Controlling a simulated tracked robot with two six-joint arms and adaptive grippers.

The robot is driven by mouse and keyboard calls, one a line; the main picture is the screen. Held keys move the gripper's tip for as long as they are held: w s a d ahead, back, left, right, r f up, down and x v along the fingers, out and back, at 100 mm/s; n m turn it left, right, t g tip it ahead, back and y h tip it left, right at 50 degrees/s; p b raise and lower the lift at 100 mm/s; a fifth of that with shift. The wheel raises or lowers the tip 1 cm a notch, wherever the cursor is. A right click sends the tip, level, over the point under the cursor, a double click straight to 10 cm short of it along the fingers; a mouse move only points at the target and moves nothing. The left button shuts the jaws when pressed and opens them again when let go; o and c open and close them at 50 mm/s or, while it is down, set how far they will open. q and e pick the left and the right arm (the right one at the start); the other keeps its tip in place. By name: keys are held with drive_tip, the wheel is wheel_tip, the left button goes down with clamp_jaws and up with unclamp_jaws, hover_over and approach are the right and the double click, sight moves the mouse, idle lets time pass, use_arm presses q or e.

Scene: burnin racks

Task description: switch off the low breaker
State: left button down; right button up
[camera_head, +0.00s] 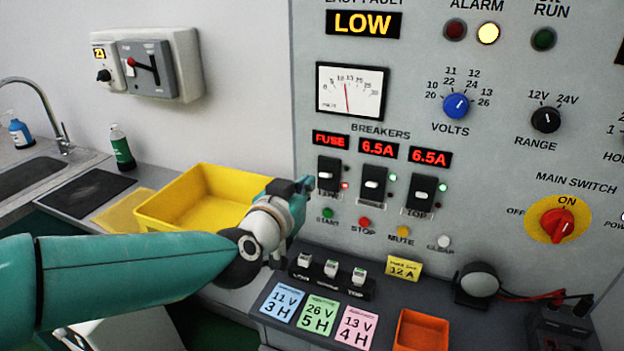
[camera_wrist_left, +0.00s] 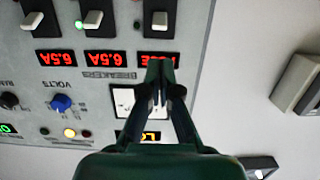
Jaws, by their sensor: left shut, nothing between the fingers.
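The low breaker (camera_head: 329,172) is the leftmost of three black breakers with white levers, under a red FUSE display (camera_head: 331,139). A red light (camera_head: 345,186) shows beside it, and its label is partly hidden. My left gripper (camera_head: 307,184) is shut and empty, its tips just left of this breaker; I cannot tell if they touch it. In the left wrist view, which is upside down, the low breaker (camera_wrist_left: 160,22) is at the top, beyond the shut fingertips (camera_wrist_left: 159,97). My right gripper is not in view.
The middle breaker (camera_head: 373,184) and right breaker (camera_head: 421,194) have 6.5A displays and green lights. Buttons (camera_head: 364,222) sit below. A small bank of white switches (camera_head: 331,269) stands on the ledge. A yellow bin (camera_head: 190,200) lies behind my left arm; a red main switch (camera_head: 558,222) is at right.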

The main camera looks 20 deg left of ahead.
sight(328, 164)
use_arm(q)
drive_tip(key=w, duration=0.3)
drive_tip(key=w+f, duration=0.1)
drive_tip(key=w, duration=0.5)
drive_tip(key=shift+d+f+p, duration=0.15)
drive_tip(key=shift+f+p, duration=0.1)
drive_tip(key=shift+p, duration=0.15)
